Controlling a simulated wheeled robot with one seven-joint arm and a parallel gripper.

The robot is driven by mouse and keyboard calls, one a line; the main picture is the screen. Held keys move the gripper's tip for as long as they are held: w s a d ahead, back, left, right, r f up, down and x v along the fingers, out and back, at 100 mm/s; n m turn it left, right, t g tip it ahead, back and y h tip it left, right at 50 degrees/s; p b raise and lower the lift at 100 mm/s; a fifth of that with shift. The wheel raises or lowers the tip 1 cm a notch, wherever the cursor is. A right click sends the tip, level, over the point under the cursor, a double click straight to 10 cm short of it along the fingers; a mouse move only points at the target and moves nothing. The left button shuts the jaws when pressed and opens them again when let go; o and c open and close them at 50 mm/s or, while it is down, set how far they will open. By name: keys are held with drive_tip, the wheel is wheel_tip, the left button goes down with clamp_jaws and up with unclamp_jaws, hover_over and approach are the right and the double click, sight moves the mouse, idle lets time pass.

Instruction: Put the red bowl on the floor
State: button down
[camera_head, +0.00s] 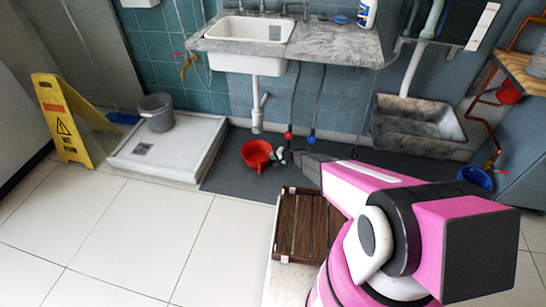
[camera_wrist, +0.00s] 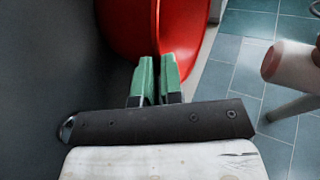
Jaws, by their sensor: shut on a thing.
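The red bowl (camera_head: 257,154) is in front of the dark grey floor strip below the sink in the head view. It fills the top middle of the wrist view (camera_wrist: 128,25). My gripper (camera_head: 281,154) reaches in from the right. Its two green fingers (camera_wrist: 157,62) are shut on the bowl's rim. The bowl looks tilted, with its inside partly facing the head camera. I cannot tell whether its underside touches the floor or hangs just above it.
A brown slatted wooden mat (camera_head: 305,226) lies right of centre. A white shower tray (camera_head: 190,148) with a grey bucket (camera_head: 157,112) is at the left, beside a yellow wet-floor sign (camera_head: 62,122). A stone trough (camera_head: 415,126) and a blue bucket (camera_head: 473,179) are right. Pale tiles in front are clear.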

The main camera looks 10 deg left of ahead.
drive_tip(key=c, duration=1.3)
unclamp_jaws()
drive_tip(key=shift+o, duration=0.2)
drive_tip(key=v, duration=1.2)
